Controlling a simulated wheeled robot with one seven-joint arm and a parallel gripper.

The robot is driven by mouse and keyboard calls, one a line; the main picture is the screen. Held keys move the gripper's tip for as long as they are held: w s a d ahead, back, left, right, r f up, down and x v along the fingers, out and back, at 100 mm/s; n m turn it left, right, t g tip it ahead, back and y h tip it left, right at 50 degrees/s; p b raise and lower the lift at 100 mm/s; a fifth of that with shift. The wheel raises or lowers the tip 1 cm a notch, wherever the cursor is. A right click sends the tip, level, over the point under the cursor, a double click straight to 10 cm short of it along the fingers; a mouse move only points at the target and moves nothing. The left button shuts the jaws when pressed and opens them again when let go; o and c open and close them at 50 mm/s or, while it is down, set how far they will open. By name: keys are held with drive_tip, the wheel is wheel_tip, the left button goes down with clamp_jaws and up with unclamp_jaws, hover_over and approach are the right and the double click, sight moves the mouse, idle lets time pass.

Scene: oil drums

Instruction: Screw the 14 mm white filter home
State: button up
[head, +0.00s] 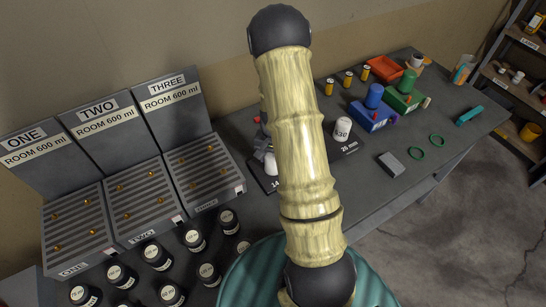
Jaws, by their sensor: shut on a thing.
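A white filter (270,163) stands at the dark plate marked 14 (274,185), just left of my large jointed arm. My arm hides its right side. A small dark part of my gripper (262,142) shows just above it, and my gripper is shut on the filter. The fingertips are mostly hidden, and I cannot tell how the filter sits on its thread. A second white filter (342,130), with dark lettering, stands upright at the plate marked 25 (346,150), right of my arm.
Three grey racks (135,197) with room signs stand at left, several dark labelled jars (157,255) before them. The right front table is fairly clear.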

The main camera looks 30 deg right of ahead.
drive_tip(key=m+p, duration=0.1)
drive_tip(key=m, duration=0.3)
drive_tip(key=shift+a, duration=0.1)
drive_tip(key=shift+m, duration=1.1)
drive_tip(key=m+p, duration=0.1)
drive_tip(key=m, duration=0.2)
drive_tip(key=shift+r+p, duration=0.1)
drive_tip(key=shift+p, duration=0.3)
drive_tip(key=m+p, duration=0.1)
drive_tip(key=m, duration=0.2)
drive_tip(key=o, duration=1.3)
drive_tip(key=shift+c, duration=0.2)
drive_tip(key=shift+f, duration=0.2)
